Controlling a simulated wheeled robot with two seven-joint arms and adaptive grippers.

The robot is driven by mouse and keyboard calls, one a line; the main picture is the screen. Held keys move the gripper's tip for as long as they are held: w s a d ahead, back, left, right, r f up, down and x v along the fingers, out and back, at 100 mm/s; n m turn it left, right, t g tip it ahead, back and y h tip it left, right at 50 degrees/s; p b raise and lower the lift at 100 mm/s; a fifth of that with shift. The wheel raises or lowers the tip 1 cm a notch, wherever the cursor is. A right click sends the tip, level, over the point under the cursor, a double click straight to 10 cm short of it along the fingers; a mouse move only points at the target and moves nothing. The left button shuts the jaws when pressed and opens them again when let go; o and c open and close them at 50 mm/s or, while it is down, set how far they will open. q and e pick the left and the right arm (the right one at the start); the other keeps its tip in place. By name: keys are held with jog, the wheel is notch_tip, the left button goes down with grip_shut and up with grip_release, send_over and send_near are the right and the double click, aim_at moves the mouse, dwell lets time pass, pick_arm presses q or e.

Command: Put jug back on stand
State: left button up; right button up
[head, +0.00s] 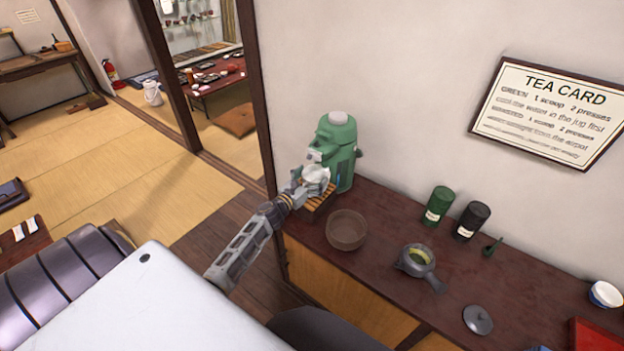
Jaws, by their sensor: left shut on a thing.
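The jug (316,174) is small and white, in the head view in front of the green hot-water pot. My left gripper (304,184) is shut on the jug, reaching in from the lower left. The stand (318,203) is a slatted wooden piece at the foot of the green pot (338,145). The jug is over or at the stand; I cannot tell if it touches, as my gripper partly hides both. My right gripper is not in view.
On the dark counter (385,255) are a brown bowl (346,230), a grey teapot (416,262), its loose lid (478,319), a green canister (438,206) and a black canister (472,220). A blue-white cup (605,294) and red tray (596,338) are at right. The wall is behind.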

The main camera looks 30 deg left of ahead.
pick_arm(q)
jog(key=o, duration=1)
jog(key=shift+f, duration=0.1)
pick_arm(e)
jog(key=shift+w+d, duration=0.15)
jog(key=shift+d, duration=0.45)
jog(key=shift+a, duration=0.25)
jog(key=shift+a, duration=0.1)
